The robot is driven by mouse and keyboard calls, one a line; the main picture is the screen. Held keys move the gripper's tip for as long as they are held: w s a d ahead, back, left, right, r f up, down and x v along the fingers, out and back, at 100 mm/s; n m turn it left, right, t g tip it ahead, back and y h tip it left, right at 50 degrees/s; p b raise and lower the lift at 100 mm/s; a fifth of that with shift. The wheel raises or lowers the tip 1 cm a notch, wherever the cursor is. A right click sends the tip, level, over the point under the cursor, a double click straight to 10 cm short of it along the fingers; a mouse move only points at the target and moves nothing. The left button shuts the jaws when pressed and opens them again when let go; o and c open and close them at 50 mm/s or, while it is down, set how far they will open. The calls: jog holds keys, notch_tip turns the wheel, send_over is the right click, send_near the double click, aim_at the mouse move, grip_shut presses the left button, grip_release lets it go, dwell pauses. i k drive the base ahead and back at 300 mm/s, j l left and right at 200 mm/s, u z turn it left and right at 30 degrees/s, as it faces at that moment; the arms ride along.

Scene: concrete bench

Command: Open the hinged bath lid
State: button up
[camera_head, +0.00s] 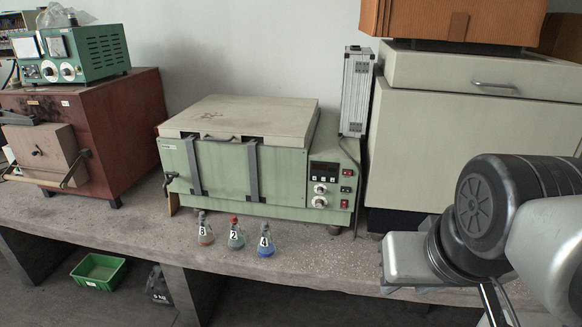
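The bath (280,178) is a pale green box on the bench, with a control panel on its right front. Its cream lid (245,117) lies flat and closed on top, with a dark mark on it. A dark handle (216,138) runs along the lid's front edge. Two dark grey upright bars cross the bath's front. My arm comes in from the right, and the grey block at its end (408,262) is in front of the bench, right of the bath and apart from it. I cannot make out two fingertips there.
Three labelled flasks (236,237) stand on the bench (130,222) before the bath. A red-brown furnace (112,134) is to the left. A grey metal case (355,92) and a cream cabinet (455,140) are to the right. A green tray (98,281) sits below the bench.

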aim_at(278, 125)
jog(key=i+j, duration=0.25)
jog(key=j, duration=0.15)
jog(key=i+j, duration=0.25)
jog(key=i+j+z, duration=0.1)
jog(key=i+j, duration=0.15)
jog(key=j, duration=0.25)
jog(key=i+j, duration=0.25)
jog(key=j, duration=0.15)
jog(key=i+j, duration=0.25)
jog(key=j, duration=0.15)
jog(key=z, duration=0.05)
